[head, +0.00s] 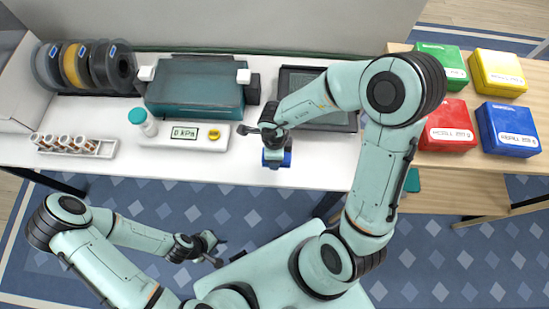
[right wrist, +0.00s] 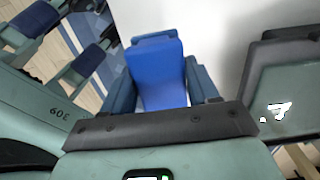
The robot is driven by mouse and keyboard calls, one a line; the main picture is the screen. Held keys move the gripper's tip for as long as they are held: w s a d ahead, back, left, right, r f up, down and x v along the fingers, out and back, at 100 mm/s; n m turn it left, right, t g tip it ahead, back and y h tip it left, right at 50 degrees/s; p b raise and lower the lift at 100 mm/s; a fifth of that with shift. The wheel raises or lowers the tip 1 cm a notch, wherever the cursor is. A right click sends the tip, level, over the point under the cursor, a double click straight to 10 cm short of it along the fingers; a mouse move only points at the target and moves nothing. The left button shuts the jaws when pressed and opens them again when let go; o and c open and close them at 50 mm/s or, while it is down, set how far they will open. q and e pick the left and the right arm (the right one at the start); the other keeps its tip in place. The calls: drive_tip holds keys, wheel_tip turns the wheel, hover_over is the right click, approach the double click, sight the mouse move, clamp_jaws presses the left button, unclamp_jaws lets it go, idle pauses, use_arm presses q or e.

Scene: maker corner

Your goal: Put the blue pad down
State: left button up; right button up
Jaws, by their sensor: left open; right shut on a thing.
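The blue pad (right wrist: 157,75) is between the two fingers of my right gripper (right wrist: 163,92) in the right wrist view. In the head view the pad (head: 284,160) shows as a small blue piece below the right gripper (head: 275,150), over the front part of the white table (head: 215,172). My right gripper is shut on it. I cannot tell whether the pad touches the table top. My left gripper (head: 212,249) is open and empty, low in front of the table, over the floor.
A display unit reading 0 kPa (head: 184,133) and a teal-capped bottle (head: 143,122) stand left of the pad. A teal machine (head: 195,85) and a dark tray (head: 345,122) are behind. Coloured boxes (head: 508,130) sit on the wooden table at right. White table front is clear.

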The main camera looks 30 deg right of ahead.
drive_tip(key=shift+s+f, duration=0.15)
drive_tip(key=shift+f, duration=0.35)
drive_tip(key=shift+s+f, duration=0.15)
drive_tip(key=shift+f, duration=0.35)
drive_tip(key=shift+f+b, duration=0.25)
drive_tip(key=shift+b, duration=0.05)
drive_tip(key=shift+w+f, duration=0.2)
drive_tip(key=shift+w, duration=0.1)
wheel_tip(320, 180, down, 4)
drive_tip(key=shift+r+b, duration=0.2)
drive_tip(key=shift+b, duration=0.25)
use_arm(q)
drive_tip(key=s+f, duration=0.1)
drive_tip(key=f, duration=0.1)
drive_tip(key=shift+s+f, duration=0.3)
drive_tip(key=shift+s, duration=0.1)
use_arm(e)
drive_tip(key=shift+w, duration=0.15)
drive_tip(key=o, duration=0.9)
drive_tip(key=shift+o, duration=0.2)
use_arm(q)
drive_tip(key=shift+f, duration=0.1)
